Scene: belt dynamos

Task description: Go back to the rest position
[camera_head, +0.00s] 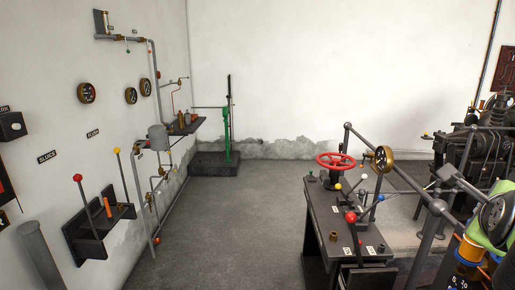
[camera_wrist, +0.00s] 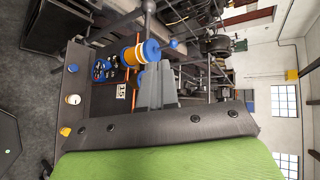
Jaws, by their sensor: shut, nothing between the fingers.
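My gripper (camera_wrist: 157,84) shows in the wrist view with its grey fingers together and nothing held between them. Its dark mounting plate and green body fill the lower part of that view. The wrist view is turned sideways. An orange cylinder with blue ends (camera_wrist: 131,55) appears just beyond and left of the fingertips; I cannot tell the gap. In the head view the fingers cannot be made out clearly.
A control bench (camera_head: 342,232) with a red handwheel (camera_head: 336,160) and a red-knobbed lever (camera_head: 351,217) stands right of centre. Railings and dark machinery (camera_head: 475,150) crowd the right. Wall levers (camera_head: 98,215) and pipes line the left. The middle floor (camera_head: 235,225) is clear.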

